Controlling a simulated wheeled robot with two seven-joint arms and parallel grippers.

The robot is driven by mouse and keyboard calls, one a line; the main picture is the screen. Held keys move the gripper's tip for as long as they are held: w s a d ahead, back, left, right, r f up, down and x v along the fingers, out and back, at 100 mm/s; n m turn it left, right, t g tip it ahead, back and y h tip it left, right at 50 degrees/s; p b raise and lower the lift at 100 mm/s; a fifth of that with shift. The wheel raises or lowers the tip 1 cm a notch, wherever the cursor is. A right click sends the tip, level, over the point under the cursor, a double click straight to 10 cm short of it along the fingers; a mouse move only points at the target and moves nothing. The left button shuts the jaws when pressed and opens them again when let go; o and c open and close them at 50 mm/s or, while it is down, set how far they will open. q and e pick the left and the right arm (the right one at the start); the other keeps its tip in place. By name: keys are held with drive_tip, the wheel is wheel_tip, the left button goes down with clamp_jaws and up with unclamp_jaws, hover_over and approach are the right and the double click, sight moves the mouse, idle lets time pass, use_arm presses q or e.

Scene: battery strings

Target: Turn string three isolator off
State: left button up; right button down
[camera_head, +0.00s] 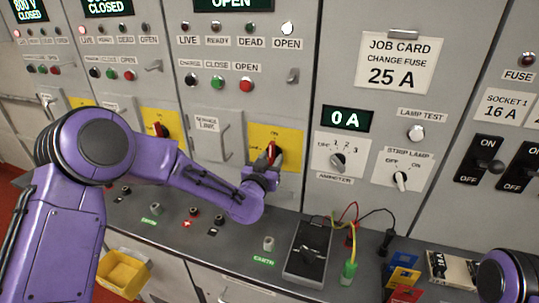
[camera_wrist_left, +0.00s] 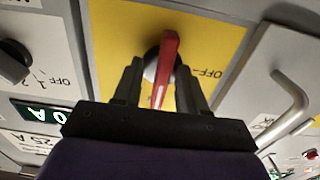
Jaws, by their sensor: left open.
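The string three isolator is a red handle (camera_head: 270,152) on a yellow plate (camera_head: 290,137), low on the third panel from the left. The handle stands roughly upright, toward the ON mark; the OFF mark is on the plate's left. My left gripper (camera_head: 275,160) is at the handle and partly covers it. In the left wrist view, the red handle (camera_wrist_left: 168,60) lies between the two open fingers of my left gripper (camera_wrist_left: 160,88), with a gap on each side. That view is upside down, with OFF on the right. My right gripper is out of view.
A grey door handle (camera_head: 225,135) is left of the plate, and the ammeter knob (camera_head: 338,160) is right of it. Below, a black meter (camera_head: 308,250) with leads lies on the grey ledge. A yellow bin (camera_head: 123,272) is at the lower left.

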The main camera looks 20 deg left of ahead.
use_arm(q)
drive_tip(key=shift+s+a+r, duration=0.1)
drive_tip(key=shift+a+r, duration=0.05)
drive_tip(key=shift+a, duration=0.05)
clamp_jaws()
drive_tip(key=shift+n, duration=0.3)
drive_tip(key=n+b, duration=0.3)
drive_tip(key=shift+n, duration=0.3)
drive_tip(key=n+b, duration=0.3)
drive_tip(key=n, duration=0.2)
drive_tip(key=n+b, duration=0.1)
drive_tip(key=n, duration=0.1)
drive_tip(key=n+b, duration=0.2)
drive_tip(key=shift+f+n, duration=0.2)
drive_tip(key=shift+n, duration=0.2)
drive_tip(key=shift+r+n+b, duration=0.15)
drive_tip(key=shift+n+b, duration=1.05)
drive_tip(key=shift+n, duration=0.7)
drive_tip(key=shift+r, duration=0.1)
